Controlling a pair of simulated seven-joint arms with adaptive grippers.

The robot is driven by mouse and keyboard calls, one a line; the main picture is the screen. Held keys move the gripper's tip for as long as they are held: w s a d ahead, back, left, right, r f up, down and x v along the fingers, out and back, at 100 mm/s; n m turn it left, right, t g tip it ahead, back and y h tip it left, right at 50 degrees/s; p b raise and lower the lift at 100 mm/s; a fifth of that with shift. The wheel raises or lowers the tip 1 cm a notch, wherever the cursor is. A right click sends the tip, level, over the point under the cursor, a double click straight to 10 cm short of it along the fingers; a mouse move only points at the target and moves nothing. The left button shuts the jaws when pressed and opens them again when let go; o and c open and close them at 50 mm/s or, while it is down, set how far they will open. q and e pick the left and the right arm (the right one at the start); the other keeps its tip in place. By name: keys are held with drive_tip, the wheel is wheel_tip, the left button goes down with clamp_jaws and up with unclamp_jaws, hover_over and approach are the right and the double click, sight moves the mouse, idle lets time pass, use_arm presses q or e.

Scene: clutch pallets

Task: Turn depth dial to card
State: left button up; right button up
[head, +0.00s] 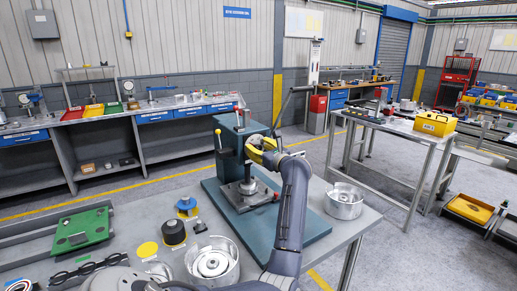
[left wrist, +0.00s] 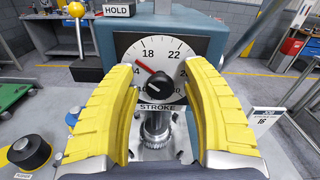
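The depth dial (left wrist: 150,58) is a white face marked STROKE on the blue-green press (head: 234,150). Numbers 14, 18 and 22 show; others are partly covered by my fingers. Its black knob (left wrist: 156,87) has a red pointer aimed up-left, between 14 and 18. A small white card (left wrist: 264,118) stands right of the press in the left wrist view and seems to read 16. My left gripper (left wrist: 160,78) is open, with yellow fingers either side of the knob and a gap to it. The left gripper also shows at the press in the head view (head: 262,147). My right gripper is not in view.
A yellow-knobbed lever (left wrist: 77,22) and HOLD sign (left wrist: 118,10) stand at the dial's upper left. The bench holds a green plate (head: 84,229), a black round pot (head: 174,232) and metal housings (head: 344,201) (head: 212,262). My arm crosses the bench's middle.

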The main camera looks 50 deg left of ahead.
use_arm(q)
drive_tip(key=s+d, duration=0.1)
drive_tip(key=d, duration=1.1)
drive_tip(key=shift+s, duration=0.4)
